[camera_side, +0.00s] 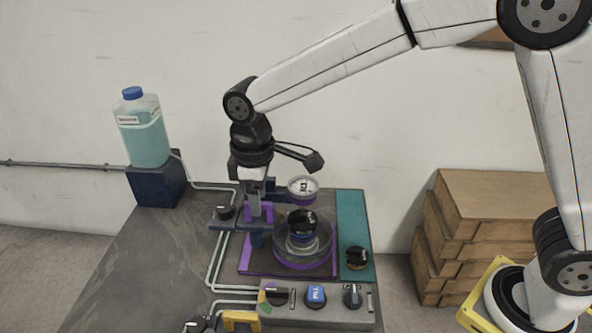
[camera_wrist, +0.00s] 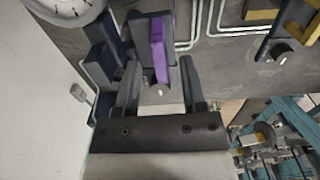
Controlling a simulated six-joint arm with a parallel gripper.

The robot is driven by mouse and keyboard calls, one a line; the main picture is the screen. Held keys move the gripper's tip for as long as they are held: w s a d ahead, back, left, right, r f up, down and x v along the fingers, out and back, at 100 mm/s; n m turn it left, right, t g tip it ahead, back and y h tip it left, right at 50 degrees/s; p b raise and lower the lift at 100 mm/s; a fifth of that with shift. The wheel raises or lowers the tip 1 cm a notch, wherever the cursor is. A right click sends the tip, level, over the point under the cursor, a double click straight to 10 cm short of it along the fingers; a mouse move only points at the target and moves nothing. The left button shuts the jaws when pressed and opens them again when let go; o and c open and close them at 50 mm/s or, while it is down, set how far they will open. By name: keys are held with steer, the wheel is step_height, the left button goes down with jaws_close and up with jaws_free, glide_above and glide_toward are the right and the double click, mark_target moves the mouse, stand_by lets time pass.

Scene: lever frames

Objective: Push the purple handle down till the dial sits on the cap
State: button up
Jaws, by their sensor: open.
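The purple handle (camera_side: 267,211) stands in a dark bracket on the bench, and in the wrist view it is an upright purple bar (camera_wrist: 158,48). My gripper (camera_side: 254,204) points down over it with jaws open. In the wrist view the fingers (camera_wrist: 158,78) stand on either side of the handle's near end, with gaps showing; I cannot tell whether they touch it. The round white dial (camera_side: 303,184) is raised above and apart from the black cap (camera_side: 302,218) on a clear round vessel. Part of the dial (camera_wrist: 68,8) shows at the wrist view's top left.
A black knob (camera_side: 357,257) sits on the teal strip at right. A blue-capped bottle (camera_side: 144,133) stands back left. Pale tubes run left of the handle. Wooden boxes (camera_side: 475,225) are stacked at right.

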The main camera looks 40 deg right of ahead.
steer(key=shift+f, duration=0.1)
jaws_close()
stand_by(1.4)
